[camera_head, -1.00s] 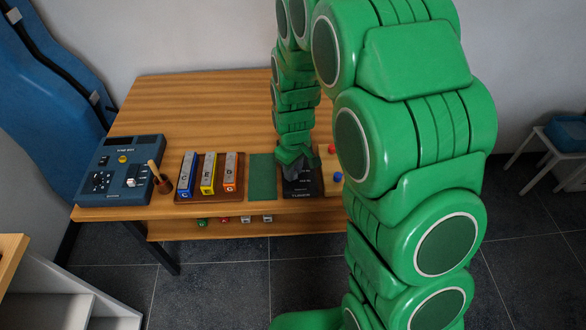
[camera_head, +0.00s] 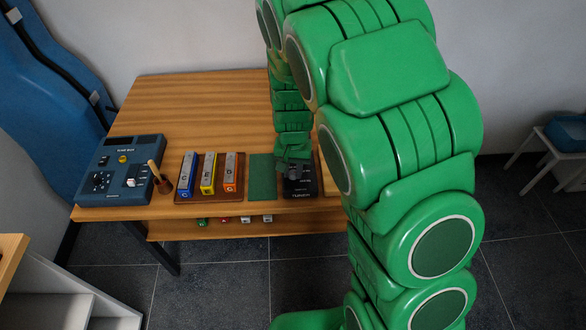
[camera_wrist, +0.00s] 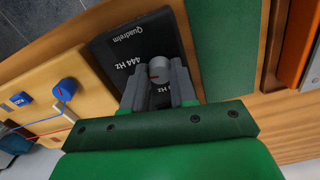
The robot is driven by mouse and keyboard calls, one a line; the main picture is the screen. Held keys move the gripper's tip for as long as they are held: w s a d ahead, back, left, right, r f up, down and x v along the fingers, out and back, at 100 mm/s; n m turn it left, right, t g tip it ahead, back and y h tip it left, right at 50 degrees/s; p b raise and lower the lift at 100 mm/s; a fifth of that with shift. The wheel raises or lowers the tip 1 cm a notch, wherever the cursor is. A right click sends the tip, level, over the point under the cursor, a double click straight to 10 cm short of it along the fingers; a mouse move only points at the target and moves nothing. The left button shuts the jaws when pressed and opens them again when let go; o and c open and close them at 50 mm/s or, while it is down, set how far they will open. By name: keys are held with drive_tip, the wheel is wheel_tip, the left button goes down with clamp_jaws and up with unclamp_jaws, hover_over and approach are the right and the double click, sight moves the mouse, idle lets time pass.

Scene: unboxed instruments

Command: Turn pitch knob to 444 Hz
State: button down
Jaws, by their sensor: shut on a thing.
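The black tuner box (camera_head: 301,190) lies flat near the front edge of the wooden table, right of a green mat. In the wrist view the tuner (camera_wrist: 112,48) shows white lettering, with "444 Hz" readable beside the knob. In the head view my gripper (camera_head: 295,165) is over the tuner, and the knob is hidden there.
A blue tuner-like box (camera_head: 122,172) stands at the table's left, beside a wooden-handled mallet (camera_head: 157,175). Several coloured chime bars stand on a brown tray (camera_head: 207,200). A light wooden board (camera_wrist: 75,68) with blue knobs and cords adjoins the tuner. The table's back is clear.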

sight(293, 172)
drive_tip(key=shift+m, duration=1.6)
drive_tip(key=c, duration=0.9)
unclamp_jaws()
drive_tip(key=shift+r, duration=0.15)
wheel_tip(293, 172, up, 7)
drive_tip(key=shift+r, duration=0.3)
